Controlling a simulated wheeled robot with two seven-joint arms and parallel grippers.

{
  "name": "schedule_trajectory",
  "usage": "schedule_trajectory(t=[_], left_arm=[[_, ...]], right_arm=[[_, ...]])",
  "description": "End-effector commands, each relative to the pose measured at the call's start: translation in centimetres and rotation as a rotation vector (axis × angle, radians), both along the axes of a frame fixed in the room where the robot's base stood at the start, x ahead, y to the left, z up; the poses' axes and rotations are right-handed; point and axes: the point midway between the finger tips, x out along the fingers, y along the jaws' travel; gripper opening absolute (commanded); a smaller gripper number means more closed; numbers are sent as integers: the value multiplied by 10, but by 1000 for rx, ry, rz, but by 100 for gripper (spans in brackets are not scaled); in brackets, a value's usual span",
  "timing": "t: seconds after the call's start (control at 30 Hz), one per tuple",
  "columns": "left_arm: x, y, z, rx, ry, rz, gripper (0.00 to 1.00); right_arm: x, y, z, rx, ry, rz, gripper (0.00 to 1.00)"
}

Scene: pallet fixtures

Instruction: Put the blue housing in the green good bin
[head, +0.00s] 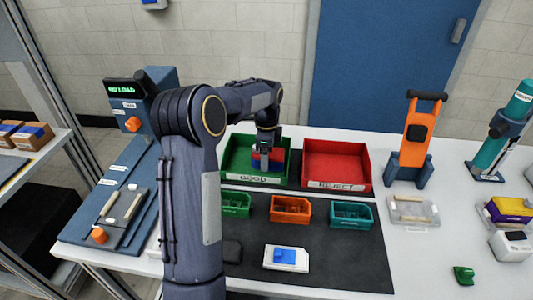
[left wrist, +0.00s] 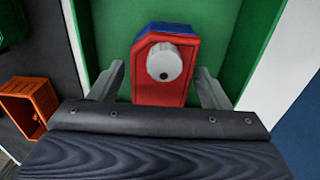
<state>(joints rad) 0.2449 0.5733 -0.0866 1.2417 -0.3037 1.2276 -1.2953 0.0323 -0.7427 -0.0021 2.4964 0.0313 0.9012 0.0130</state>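A blue and red housing with a round white knob (left wrist: 163,85) is in the green bin marked GOOD (head: 228,155). In the head view its blue and red sides (head: 268,160) show just below my left gripper (head: 265,149). The green bin's floor and wall (left wrist: 228,35) surround the housing. My right gripper is not in view.
The red REJECT bin (head: 337,160) stands right of the green one. Small green, orange (head: 291,209) and teal (head: 352,214) trays stand in front. A white card with a blue piece (head: 287,257) lies on the dark mat. An orange-handled fixture (head: 415,140) stands at right.

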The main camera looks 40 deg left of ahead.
Motion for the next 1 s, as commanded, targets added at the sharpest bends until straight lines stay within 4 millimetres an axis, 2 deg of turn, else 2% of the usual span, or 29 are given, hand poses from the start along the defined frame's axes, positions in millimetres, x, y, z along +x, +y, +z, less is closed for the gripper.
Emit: schedule_trajectory(t=[0.23, 0.37, 0.8, 1.0], left_arm=[[0, 0, 1, 0, 0, 0, 70], [1, 0, 11, 1, -3, 0, 70], [0, 0, 99, 1, -4, 0, 70], [0, 0, 120, 0, -1, -1, 70]], right_arm=[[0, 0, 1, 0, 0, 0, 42], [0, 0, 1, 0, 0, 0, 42], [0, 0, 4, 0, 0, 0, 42], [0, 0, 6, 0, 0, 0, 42]])
